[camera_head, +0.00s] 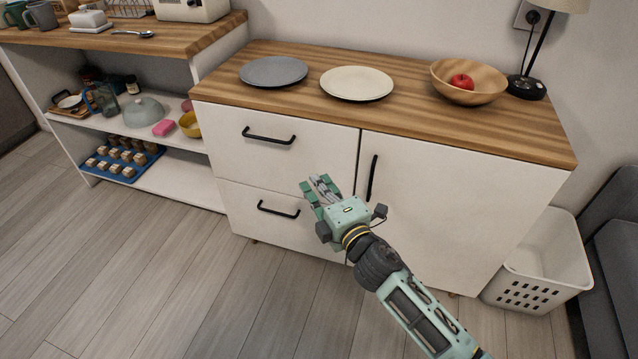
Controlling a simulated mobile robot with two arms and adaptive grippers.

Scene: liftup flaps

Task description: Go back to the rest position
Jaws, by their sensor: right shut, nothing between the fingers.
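My right gripper (321,188) is in front of the white cabinet (460,205), near the line between its drawers and its door. It is shut and holds nothing. Its arm comes in from the lower right. The gripper is to the left of the black vertical door handle (372,178) and to the right of the drawer handles (268,135). Whether it touches the cabinet front is hard to tell. The door and both drawers look closed. My left gripper is not in view.
A grey plate (273,71), a cream plate (356,83) and a wooden bowl (485,92) with a red apple (462,81) stand on the cabinet top. An open shelf (190,150) stands left. A white basket (540,285) stands right. The wooden floor at left is clear.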

